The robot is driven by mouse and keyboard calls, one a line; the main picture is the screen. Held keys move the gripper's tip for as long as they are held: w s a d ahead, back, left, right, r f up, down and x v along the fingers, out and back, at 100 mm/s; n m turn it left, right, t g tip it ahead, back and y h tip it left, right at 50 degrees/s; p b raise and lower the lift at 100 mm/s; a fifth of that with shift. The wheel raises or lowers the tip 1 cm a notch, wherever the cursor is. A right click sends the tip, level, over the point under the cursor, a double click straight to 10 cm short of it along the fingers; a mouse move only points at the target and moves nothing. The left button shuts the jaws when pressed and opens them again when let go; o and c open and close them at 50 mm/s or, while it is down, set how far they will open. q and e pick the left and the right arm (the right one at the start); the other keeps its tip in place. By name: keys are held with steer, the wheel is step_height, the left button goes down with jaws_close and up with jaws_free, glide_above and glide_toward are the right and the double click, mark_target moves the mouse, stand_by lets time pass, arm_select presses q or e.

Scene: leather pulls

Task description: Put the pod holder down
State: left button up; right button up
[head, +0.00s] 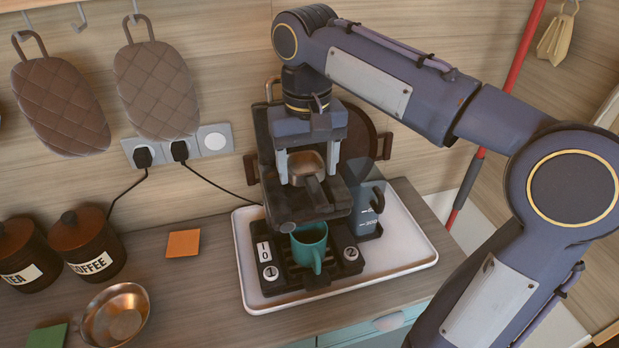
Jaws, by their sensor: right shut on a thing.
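The pod holder (305,163) is a small coppery metal cup with a dark handle that points toward the front. My right gripper (307,165) comes down from above with its two pale fingers on either side of the cup and is shut on it. In the picture the pod holder overlaps the upper part of the dark coffee machine (285,207); I cannot tell whether it touches the machine. A teal mug (309,246) stands on the machine's lower platform, below the head. My left gripper is not in view.
The machine stands on a white tray (405,262). A clear measuring jug (366,207) is close to its right. Tea and coffee canisters (88,246), a copper bowl (116,315) and an orange note (183,244) are at left. Cables run to wall sockets.

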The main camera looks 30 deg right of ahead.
mark_target(310, 170)
steer(key=shift+w+d+f, duration=0.3)
steer(key=shift+w+f, duration=0.05)
steer(key=shift+f, duration=0.15)
steer(key=shift+w+d+f, duration=0.25)
steer(key=shift+w+f, duration=0.05)
steer(key=shift+f, duration=0.2)
step_height(310, 170, down, 4)
steer(key=shift+w+d+r, duration=0.1)
steer(key=shift+d+r, duration=0.05)
steer(key=shift+r, duration=0.05)
steer(key=shift+f+b, duration=0.3)
steer(key=shift+f, duration=0.2)
steer(key=o, duration=0.8)
steer(key=shift+f, duration=0.1)
steer(key=shift+o, duration=1.1)
steer(key=shift+a, duration=0.2)
